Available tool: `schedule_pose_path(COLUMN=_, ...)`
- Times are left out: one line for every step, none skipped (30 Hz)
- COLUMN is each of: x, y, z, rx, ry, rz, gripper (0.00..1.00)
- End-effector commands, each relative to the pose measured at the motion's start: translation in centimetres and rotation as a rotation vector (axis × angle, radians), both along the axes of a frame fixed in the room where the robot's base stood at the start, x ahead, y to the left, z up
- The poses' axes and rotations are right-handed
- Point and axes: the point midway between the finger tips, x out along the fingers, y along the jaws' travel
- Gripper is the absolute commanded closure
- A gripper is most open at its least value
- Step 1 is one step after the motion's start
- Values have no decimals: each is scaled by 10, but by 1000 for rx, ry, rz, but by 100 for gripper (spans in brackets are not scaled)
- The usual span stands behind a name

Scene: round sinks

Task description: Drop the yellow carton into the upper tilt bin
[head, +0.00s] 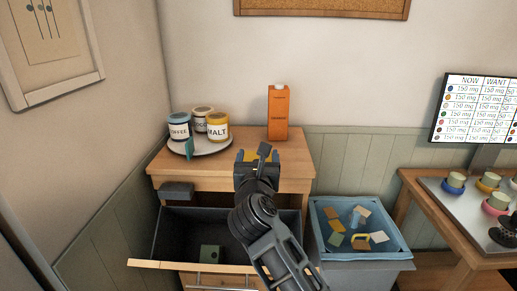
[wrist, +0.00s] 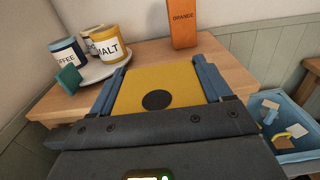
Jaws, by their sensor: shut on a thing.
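The yellow carton (wrist: 158,80) has a dark round spot and sits between the blue fingers of my gripper (wrist: 163,72). My gripper is shut on it. In the head view only a little of the carton shows at my gripper (head: 258,155), in front of the cabinet top. The upper tilt bin (head: 170,265) hangs open below and to the left, with its front tipped outward and a dark inside. A small green block (head: 209,252) lies in it. My arm hides the bin's right part.
On the wooden cabinet (head: 165,165) stand a plate (head: 215,150) with several jars and an orange carton (head: 278,112). A blue-lined bin (head: 395,250) with several scraps stands right of the cabinet. A table (head: 430,190) with cups and a screen (head: 480,110) are farther right.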

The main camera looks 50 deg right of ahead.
Motion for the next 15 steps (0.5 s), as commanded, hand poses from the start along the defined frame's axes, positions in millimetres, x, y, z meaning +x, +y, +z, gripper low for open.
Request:
schedule_pose_path(x=0, y=0, z=-6, rx=-1, ry=3, rz=0, gripper=52)
schedule_pose_path(x=0, y=0, z=-10, rx=-1, ry=3, rz=1, gripper=52)
schedule_pose_path(x=0, y=0, z=-14, rx=-1, ry=4, rz=1, gripper=52)
schedule_pose_path(x=0, y=0, z=-19, rx=0, ry=2, rz=1, gripper=52)
schedule_pose_path(x=0, y=0, z=-22, rx=-1, ry=3, rz=0, gripper=52)
schedule_pose_path(x=0, y=0, z=-26, rx=-1, ry=3, rz=0, gripper=52)
schedule_pose_path(x=0, y=0, z=-30, rx=0, ry=2, rz=0, gripper=52)
schedule_pose_path(x=0, y=0, z=-33, rx=0, ry=3, rz=0, gripper=52)
schedule_pose_path(x=0, y=0, z=-37, rx=-1, ry=3, rz=1, gripper=52)
schedule_pose_path(x=0, y=0, z=-40, rx=-1, ry=2, rz=1, gripper=52)
schedule_pose_path(x=0, y=0, z=-46, rx=-1, ry=0, rz=1, gripper=52)
schedule_pose_path(x=0, y=0, z=-52, rx=-1, ry=-1, rz=1, gripper=52)
schedule_pose_path(x=0, y=0, z=-55, rx=-1, ry=-1, rz=1, gripper=52)
schedule_pose_path(x=0, y=0, z=-58, rx=-1, ry=-1, rz=1, gripper=52)
schedule_pose_path(x=0, y=0, z=-62, rx=-1, ry=-1, rz=0, gripper=52)
